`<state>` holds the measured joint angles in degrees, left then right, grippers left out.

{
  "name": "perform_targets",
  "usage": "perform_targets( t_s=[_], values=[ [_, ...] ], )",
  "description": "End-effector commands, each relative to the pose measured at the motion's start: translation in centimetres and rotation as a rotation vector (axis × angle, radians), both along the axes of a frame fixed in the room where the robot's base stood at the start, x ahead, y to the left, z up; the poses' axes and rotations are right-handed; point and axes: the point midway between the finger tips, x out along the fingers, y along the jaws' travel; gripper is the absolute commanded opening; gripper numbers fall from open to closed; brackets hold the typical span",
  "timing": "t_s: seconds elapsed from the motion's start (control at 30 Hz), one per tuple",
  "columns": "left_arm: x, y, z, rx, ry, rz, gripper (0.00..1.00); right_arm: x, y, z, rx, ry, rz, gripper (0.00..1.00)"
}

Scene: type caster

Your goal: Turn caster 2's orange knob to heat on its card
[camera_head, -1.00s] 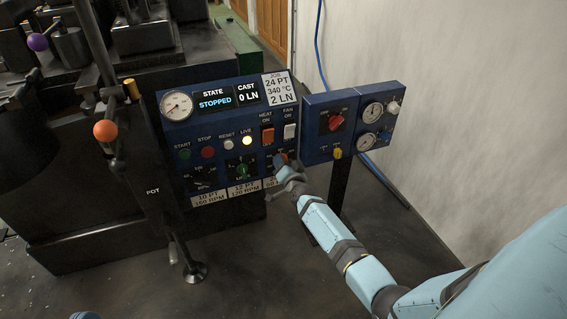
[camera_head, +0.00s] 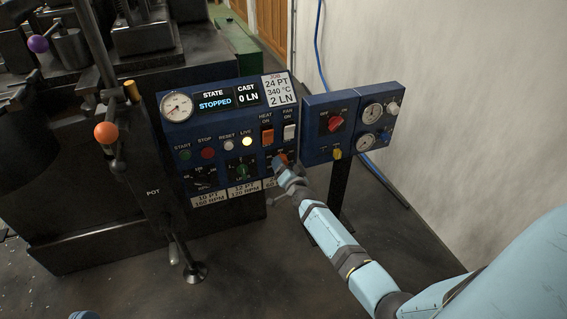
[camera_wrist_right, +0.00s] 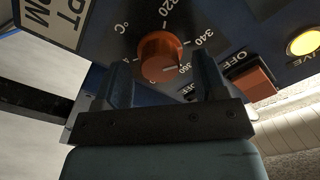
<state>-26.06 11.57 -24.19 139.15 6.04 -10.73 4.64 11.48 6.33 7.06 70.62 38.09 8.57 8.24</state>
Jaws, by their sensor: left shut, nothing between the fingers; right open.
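The orange heat knob (camera_wrist_right: 160,55) sits on the blue panel, with marks 320, 340 and 360 °C around it in the right wrist view. Its pointer line appears to aim near 360. In the head view the knob (camera_head: 281,160) is partly covered by my right gripper (camera_head: 283,168). In the right wrist view my right gripper (camera_wrist_right: 163,75) is open, its fingers on either side of the knob's near side; contact cannot be told. The job card (camera_head: 279,89) reads 24 PT, 340 °C, 2 LN. My left gripper's fingers do not show.
The display (camera_head: 228,98) reads STOPPED and 0 LN. A lever with an orange ball (camera_head: 106,132) is at left.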

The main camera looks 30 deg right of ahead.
Motion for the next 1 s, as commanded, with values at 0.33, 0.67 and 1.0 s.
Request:
perform_targets(
  t_s=[0.33, 0.67, 1.0],
  values=[
    [0.2, 1.2, -2.3, 0.088, 0.128, 0.048, 0.0, -7.7, 1.8, 0.3, 0.001, 0.003, 0.0, 0.65],
    [0.1, 2.0, -4.6, 0.15, 0.223, 0.066, 0.0, -11.8, 2.8, 0.1, 0.0, 0.001, 0.0, 0.65],
    [0.1, 2.0, -4.9, 0.154, 0.229, 0.068, 0.0, -12.0, 2.8, 0.0, 0.001, 0.0, -0.001, 0.65]
  ],
)
